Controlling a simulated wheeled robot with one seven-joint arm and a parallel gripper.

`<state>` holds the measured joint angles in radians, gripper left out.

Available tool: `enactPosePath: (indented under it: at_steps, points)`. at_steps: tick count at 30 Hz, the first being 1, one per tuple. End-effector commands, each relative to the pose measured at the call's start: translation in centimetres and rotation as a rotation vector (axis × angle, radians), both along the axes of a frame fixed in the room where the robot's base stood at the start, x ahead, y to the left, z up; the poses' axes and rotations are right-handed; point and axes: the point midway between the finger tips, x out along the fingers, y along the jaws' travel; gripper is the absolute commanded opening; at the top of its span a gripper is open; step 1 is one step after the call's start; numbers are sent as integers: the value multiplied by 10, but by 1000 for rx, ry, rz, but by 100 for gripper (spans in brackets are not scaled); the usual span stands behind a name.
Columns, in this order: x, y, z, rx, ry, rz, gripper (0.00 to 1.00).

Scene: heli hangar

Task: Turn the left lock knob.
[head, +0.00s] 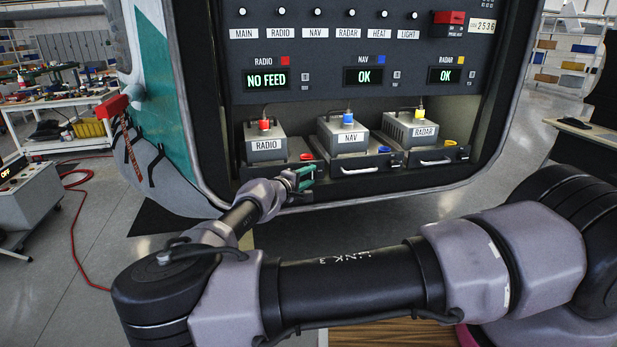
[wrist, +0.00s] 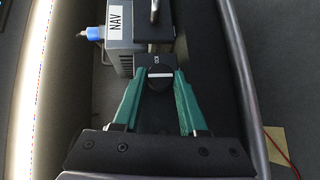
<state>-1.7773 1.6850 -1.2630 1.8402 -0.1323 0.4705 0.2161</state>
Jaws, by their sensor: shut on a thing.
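A small black lock knob (wrist: 158,83) sits between the two green fingers of my gripper (wrist: 159,76) in the wrist view, with a white label strip at its edge. The fingers are shut on the knob. In the head view my gripper (head: 304,178) is at the front of the trays, between the RADIO tray and the NAV tray, and the knob is hidden behind it. The grey NAV box (head: 342,138) sits in its tray; it also shows in the wrist view (wrist: 119,40). I cannot read how far the knob is turned.
The RADIO box (head: 265,151) and RADAR box (head: 410,130) stand on either side. Above them a panel shows a RADIO display (head: 267,79) reading NO FEED; the NAV display (head: 363,76) and RADAR display (head: 446,74) read OK. A red hose (head: 75,215) lies on the floor.

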Motion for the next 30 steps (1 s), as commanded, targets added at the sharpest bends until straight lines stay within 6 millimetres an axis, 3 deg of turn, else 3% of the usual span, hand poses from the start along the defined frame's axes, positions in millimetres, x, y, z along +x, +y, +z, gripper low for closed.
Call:
enactPosePath:
  at_steps: [4,5,7,19,30]
  points:
    - [-1,0,-3,-1,5,1,0]
    - [-1,0,-3,-1,5,1,45]
    - [0,0,-3,0,4,0,70]
    - [-9,5,0,2,2,1,70]
    - [-70,39,11,2,2,2,70]
